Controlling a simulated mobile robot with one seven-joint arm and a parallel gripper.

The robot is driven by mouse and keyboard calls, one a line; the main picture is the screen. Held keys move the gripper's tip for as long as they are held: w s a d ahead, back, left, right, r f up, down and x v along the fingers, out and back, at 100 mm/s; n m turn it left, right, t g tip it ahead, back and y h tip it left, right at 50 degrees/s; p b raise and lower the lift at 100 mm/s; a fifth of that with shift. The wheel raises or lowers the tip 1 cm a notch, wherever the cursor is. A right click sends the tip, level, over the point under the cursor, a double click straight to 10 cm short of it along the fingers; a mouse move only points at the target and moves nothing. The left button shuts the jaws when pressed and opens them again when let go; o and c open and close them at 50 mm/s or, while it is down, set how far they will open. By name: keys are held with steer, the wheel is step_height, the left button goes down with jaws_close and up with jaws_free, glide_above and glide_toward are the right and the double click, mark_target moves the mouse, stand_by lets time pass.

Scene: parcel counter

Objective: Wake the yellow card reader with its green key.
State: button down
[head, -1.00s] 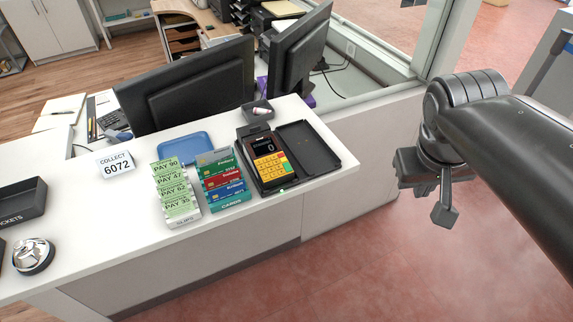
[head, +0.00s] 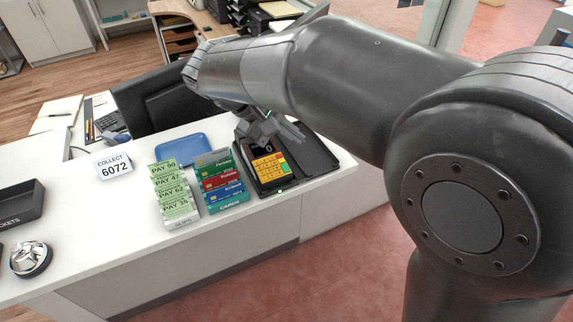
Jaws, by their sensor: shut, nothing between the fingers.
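The yellow card reader (head: 268,170) sits in a black open case on the white counter, right of the card rack. Its display shows a 0, and a green key (head: 282,167) is at the right side of its yellow keypad. A small green light shows at the case's front edge. My gripper (head: 270,136) is shut and empty, pointing down over the top end of the reader. I cannot tell whether it touches the reader. My arm hides part of the area behind the case.
The rack of coloured cards (head: 233,197) and the green pay slips (head: 170,186) stand left of the reader. A blue tray (head: 182,149), a COLLECT 6072 sign (head: 114,164), a bell (head: 30,259) and a dark tickets tray (head: 18,205) lie further left. A monitor (head: 150,112) stands behind.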

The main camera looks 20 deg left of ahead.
mark_target(282, 171)
steer(key=shift+s+a+f, duration=0.1)
steer(key=shift+a, duration=0.6)
steer(key=shift+w+a+f, duration=0.2)
steer(key=shift+w+f, duration=0.05)
steer(key=shift+f, duration=1.2)
steer(key=shift+w+a+f, duration=0.2)
steer(key=shift+a+f, duration=0.05)
steer(key=shift+f, duration=1.15)
steer(key=shift+w+a+f, duration=0.2)
steer(key=shift+w+f, duration=0.05)
steer(key=shift+f, duration=1.2)
steer(key=shift+f, duration=0.15)
steer(key=shift+f, duration=0.25)
steer(key=shift+w+a+f, duration=0.1)
steer(key=shift+f, duration=0.15)
steer(key=shift+r, duration=0.7)
